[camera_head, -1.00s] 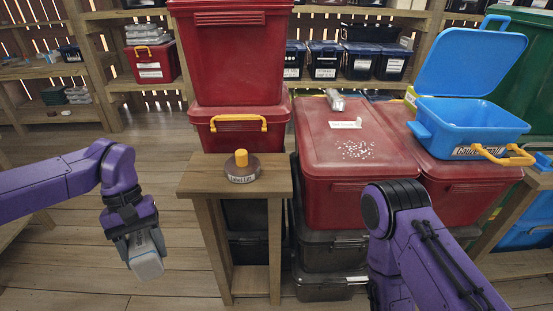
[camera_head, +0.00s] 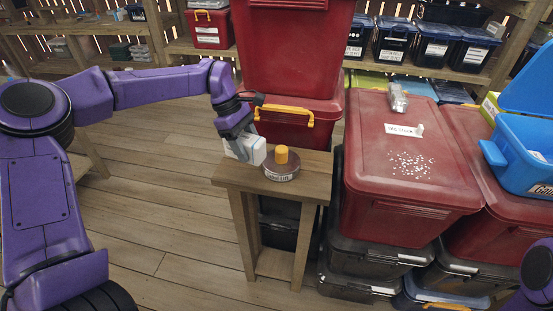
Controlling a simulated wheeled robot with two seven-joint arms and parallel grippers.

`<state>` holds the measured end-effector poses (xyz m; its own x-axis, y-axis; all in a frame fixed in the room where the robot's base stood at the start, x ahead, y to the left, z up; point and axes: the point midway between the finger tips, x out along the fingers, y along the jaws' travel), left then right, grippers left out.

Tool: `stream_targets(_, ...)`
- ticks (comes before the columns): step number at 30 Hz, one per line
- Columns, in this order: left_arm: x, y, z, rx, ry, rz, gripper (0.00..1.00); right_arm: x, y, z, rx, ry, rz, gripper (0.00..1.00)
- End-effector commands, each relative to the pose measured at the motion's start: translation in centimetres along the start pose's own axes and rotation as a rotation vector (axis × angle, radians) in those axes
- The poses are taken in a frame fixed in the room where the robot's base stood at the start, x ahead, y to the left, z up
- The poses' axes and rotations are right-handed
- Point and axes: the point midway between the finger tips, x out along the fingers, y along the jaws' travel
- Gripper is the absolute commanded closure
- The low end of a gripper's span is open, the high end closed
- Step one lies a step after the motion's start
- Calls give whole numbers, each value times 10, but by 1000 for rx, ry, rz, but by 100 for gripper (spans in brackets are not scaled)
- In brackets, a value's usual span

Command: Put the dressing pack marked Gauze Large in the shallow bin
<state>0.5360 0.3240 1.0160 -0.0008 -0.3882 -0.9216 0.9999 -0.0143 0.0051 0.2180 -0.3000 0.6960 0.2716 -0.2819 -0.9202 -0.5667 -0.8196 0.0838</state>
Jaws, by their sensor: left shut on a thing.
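My left gripper (camera_head: 238,138) is shut on a white and grey pack (camera_head: 252,152), held beside the left edge of the small wooden stand's top. I cannot read any marking on the pack. A round brown piece with a yellow knob (camera_head: 282,165) sits on the stand, right of the pack; its front label is too small to read surely. An open blue bin (camera_head: 522,160) with its lid raised stands at the right, partly cut off by the frame; its label shows only in part. My right gripper is out of view; only a bit of that arm shows at the lower right.
Shelves line the back; floor is clear at left.

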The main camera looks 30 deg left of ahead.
Motion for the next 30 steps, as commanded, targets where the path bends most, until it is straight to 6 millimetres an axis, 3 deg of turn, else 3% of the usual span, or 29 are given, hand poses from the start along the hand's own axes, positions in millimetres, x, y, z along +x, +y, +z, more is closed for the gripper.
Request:
stream_targets(1,-12,4,-7,-81,1,37,74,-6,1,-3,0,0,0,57)
stream_targets(5,-18,9,-23,-215,2,87,74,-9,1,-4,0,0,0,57)
stream_targets(20,65,8,-60,-235,3,91,74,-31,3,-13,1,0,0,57)
stream_targets(30,73,9,-64,-232,1,94,74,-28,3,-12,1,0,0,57)
